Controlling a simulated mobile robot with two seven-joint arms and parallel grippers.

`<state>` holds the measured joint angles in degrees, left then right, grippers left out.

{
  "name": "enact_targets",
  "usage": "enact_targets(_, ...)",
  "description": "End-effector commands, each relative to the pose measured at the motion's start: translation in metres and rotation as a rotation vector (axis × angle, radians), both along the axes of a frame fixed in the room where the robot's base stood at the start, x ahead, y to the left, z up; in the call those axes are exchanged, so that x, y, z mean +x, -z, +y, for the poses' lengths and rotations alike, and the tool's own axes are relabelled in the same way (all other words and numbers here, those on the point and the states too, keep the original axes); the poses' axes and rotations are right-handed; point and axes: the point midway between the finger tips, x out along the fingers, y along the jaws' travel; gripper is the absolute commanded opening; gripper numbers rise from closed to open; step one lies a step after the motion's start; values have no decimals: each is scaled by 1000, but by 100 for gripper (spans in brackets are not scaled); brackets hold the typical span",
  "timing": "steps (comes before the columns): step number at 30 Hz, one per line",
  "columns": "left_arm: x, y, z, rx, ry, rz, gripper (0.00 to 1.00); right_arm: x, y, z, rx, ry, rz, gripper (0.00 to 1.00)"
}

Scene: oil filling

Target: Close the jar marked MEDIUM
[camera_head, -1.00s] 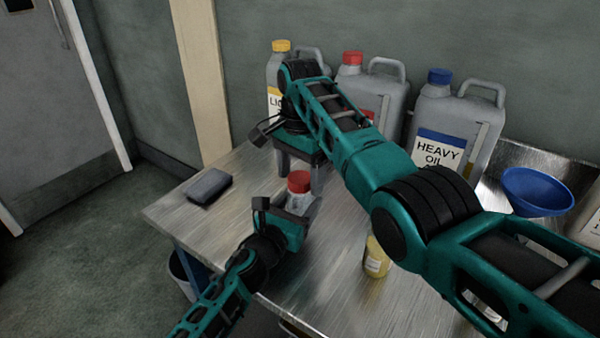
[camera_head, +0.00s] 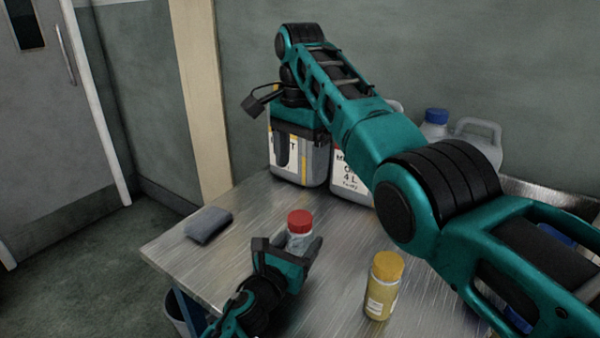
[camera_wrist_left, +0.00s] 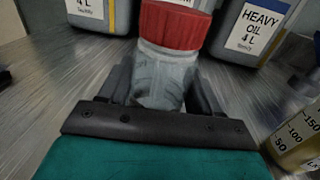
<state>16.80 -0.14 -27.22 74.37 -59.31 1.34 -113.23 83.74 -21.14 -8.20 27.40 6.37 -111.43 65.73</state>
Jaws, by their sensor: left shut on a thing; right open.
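A clear jar (camera_head: 298,243) with a red lid (camera_head: 300,221) stands upright on the metal table. The lid sits on the jar's mouth; I cannot tell how tight it is. No marking on the jar is readable. My left gripper (camera_head: 290,252) is shut around the jar's body from the near side. In the left wrist view the jar (camera_wrist_left: 160,75) is between the fingers, and the red lid (camera_wrist_left: 172,25) is above them. My right gripper (camera_head: 300,148) is open and empty, pointing down, well above the lid and apart from it.
A yellow-lidded jar (camera_head: 383,285) stands to the right. Large oil canisters stand at the back: one behind my right gripper (camera_head: 316,172), one partly hidden (camera_head: 350,172), and a blue-capped one (camera_head: 435,128). A grey block (camera_head: 208,225) lies on the left. The table's left area is mostly clear.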

Motion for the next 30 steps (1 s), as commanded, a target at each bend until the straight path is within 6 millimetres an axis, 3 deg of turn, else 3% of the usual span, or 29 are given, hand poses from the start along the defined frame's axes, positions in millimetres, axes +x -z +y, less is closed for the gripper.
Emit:
enact_targets(7,0,0,0,0,0,0,0,0,-1,0,1,0,1,81)
enact_targets(8,0,0,0,0,0,0,65,0,-1,0,1,0,1,81)
enact_targets(15,0,0,0,0,0,0,88,0,0,0,0,0,0,81)
enact_targets(17,0,0,0,0,0,0,93,0,0,0,0,0,0,81)
enact_targets(25,-1,0,1,0,0,0,93,0,-1,0,0,0,0,81)
enact_targets(30,-15,0,8,1,1,0,93,0,-5,0,0,0,0,81)
